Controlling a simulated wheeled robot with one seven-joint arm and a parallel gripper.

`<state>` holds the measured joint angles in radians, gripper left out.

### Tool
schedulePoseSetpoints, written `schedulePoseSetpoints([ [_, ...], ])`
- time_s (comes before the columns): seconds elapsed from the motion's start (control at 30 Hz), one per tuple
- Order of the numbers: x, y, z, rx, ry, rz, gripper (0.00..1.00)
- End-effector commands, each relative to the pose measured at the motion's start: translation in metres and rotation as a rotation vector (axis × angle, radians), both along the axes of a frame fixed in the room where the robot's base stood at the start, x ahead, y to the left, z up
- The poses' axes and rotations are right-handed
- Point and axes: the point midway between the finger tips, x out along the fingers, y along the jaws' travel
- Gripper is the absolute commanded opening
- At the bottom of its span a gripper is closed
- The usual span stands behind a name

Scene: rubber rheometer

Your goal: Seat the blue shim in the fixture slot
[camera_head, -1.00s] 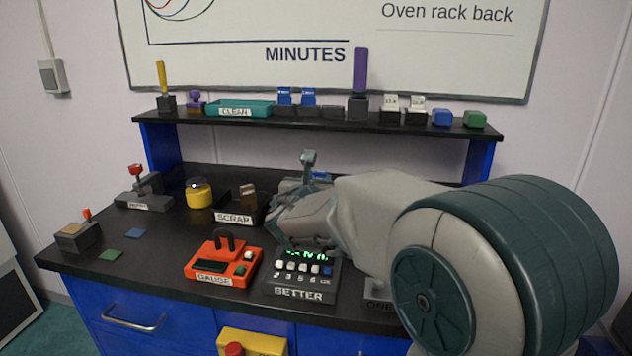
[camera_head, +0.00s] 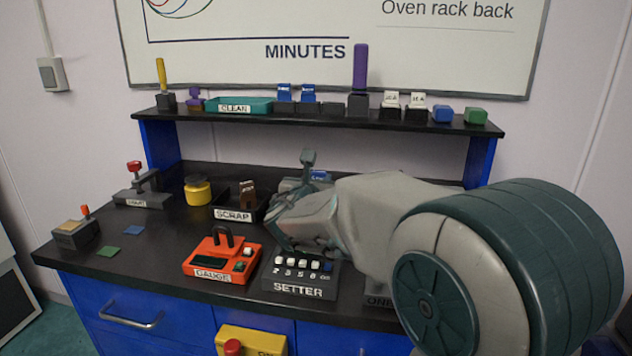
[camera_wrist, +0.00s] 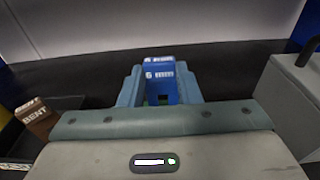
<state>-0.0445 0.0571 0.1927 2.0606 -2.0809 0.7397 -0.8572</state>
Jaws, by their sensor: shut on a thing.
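In the wrist view my gripper (camera_wrist: 160,92) is shut on the blue shim (camera_wrist: 161,75). The shim has white markings on its upper faces and stands upright between the two fingers. In the head view my arm and wrist hide the fingers, and a small blue patch with white marks (camera_head: 320,175) shows just behind my wrist; I cannot tell whether it is the shim. A grey fixture with a red-knobbed lever (camera_head: 143,190) stands at the bench's left back. I cannot make out a slot in it, nor any slot under the shim.
A black SCRAP tray (camera_head: 234,214) holds a brown piece marked BENT (camera_wrist: 35,115). The orange GAUGE (camera_head: 222,262) and the SETTER box (camera_head: 300,277) stand at the front. A grey block (camera_wrist: 292,88) stands close on the right in the wrist view.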

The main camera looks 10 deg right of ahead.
Motion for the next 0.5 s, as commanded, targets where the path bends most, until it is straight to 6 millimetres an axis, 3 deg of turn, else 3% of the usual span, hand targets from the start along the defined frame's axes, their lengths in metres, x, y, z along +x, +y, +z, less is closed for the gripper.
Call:
schedulePoseSetpoints([
  [0.5,0.0,0.0,-0.013,0.0,-0.001,0.0,0.0],
])
